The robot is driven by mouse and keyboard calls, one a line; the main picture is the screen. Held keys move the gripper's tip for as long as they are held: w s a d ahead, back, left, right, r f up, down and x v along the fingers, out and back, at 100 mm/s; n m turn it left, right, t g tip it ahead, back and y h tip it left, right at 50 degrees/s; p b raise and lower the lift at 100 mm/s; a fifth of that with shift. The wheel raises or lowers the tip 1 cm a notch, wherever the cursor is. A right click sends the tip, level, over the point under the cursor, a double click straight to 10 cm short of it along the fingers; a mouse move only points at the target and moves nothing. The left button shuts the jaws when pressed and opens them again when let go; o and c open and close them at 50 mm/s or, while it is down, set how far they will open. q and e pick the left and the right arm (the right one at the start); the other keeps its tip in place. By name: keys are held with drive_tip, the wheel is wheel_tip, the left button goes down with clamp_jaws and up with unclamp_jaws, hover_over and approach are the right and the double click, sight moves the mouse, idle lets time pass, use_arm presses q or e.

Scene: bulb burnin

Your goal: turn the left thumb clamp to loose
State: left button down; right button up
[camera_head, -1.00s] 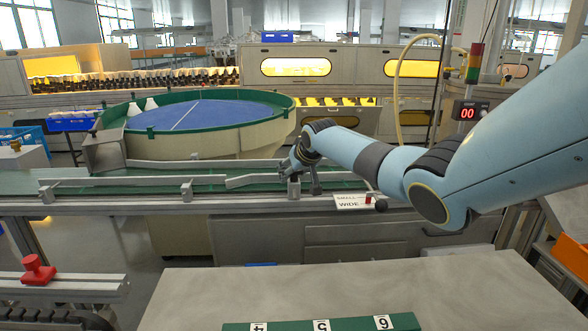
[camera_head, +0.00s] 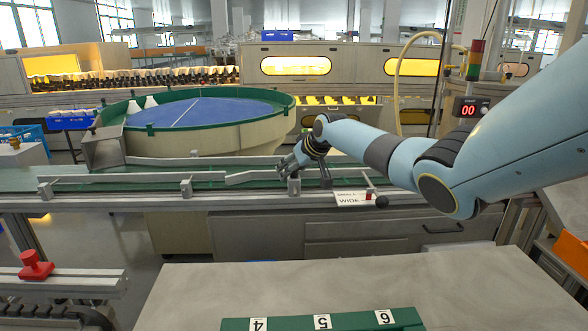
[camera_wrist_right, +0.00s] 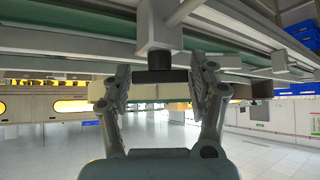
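My right gripper (camera_head: 289,166) is at the guide rail of the conveyor, next to a grey clamp post (camera_head: 294,187). Other grey clamp posts stand to its left, one near the middle (camera_head: 186,189) and one at the far left (camera_head: 46,191). In the right wrist view my right gripper (camera_wrist_right: 160,82) has its two fingers apart. I cannot tell whether the fingers touch either. My left gripper is not in view.
A round blue turntable (camera_head: 200,114) is behind the conveyor. A grey table (camera_head: 300,285) with a green numbered strip (camera_head: 290,323) is in front. A red knob (camera_head: 36,267) is at the left.

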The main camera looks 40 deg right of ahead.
drive_tip(key=shift+o, duration=1)
drive_tip(key=v, duration=1.2)
